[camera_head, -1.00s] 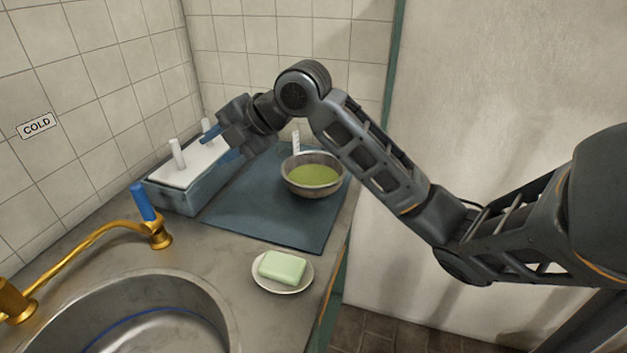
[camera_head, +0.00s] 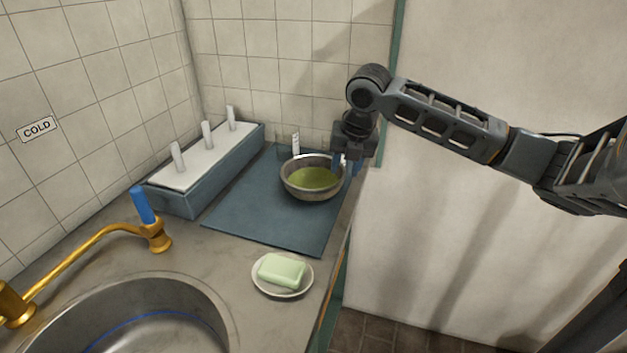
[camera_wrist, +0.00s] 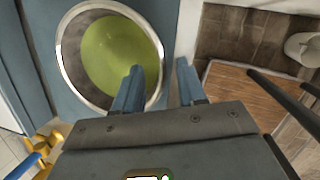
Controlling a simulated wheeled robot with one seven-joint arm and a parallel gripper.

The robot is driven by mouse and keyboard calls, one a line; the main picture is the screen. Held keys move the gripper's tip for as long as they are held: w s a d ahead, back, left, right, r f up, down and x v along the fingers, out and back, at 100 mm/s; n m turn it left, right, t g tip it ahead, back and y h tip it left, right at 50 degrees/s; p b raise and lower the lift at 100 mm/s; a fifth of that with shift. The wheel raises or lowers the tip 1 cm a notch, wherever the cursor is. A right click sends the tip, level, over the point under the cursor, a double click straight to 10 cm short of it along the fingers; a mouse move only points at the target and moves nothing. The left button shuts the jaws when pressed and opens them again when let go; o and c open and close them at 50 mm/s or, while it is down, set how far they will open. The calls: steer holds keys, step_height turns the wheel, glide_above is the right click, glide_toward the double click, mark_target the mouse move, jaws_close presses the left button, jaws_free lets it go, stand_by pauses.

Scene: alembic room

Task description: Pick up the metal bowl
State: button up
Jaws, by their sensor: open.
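The metal bowl (camera_head: 300,187) stands upright on a blue-grey mat (camera_head: 262,222) on the counter and holds green contents. In the wrist view the bowl (camera_wrist: 67,50) fills the upper left, with its right rim near the fingers. My gripper (camera_head: 345,168) points down at the bowl's right rim. Its two blue fingers are apart, and the wrist view shows a gap between them (camera_wrist: 160,85). One finger appears over or inside the rim and the other outside it. I cannot tell whether either touches the bowl.
A blue-grey box with a white top and several white pegs (camera_head: 205,165) stands left of the mat. A white peg (camera_head: 296,143) stands behind the bowl. Green soap on a dish (camera_head: 283,275), a brass tap (camera_head: 100,232) and a sink (camera_head: 150,320) are nearer. The counter ends just right of the bowl.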

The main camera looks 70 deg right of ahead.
mark_target(343, 173)
steer(key=shift+x, duration=1.75)
jaws_close()
steer(key=shift+r, duration=0.1)
